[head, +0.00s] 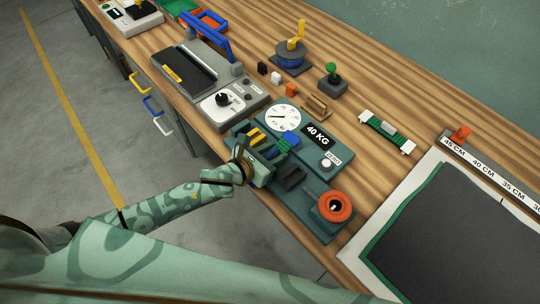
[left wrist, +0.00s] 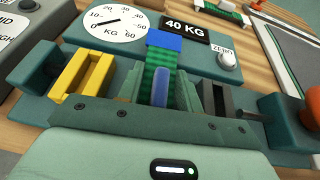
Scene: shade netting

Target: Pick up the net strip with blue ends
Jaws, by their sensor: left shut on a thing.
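The net strip with blue ends (head: 290,138) is green mesh and lies between the fingers of my left gripper (head: 271,155). My left gripper is shut on it, at the teal scale device's front side. In the left wrist view the strip's far blue end (left wrist: 164,40) sticks out past the fingers, in front of the dial. The left gripper (left wrist: 160,88) shows there with a finger on each side of the green mesh. The near blue part is partly hidden between the fingers. My right gripper is not in view.
The teal scale device (head: 333,167) has a dial, a yellow clamp block (left wrist: 82,75) and an orange knob (head: 334,207). A green strip with white ends (head: 387,130) lies to the right. A grey sealer machine (head: 215,90) stands left; a dark mat (head: 460,235) lies front right.

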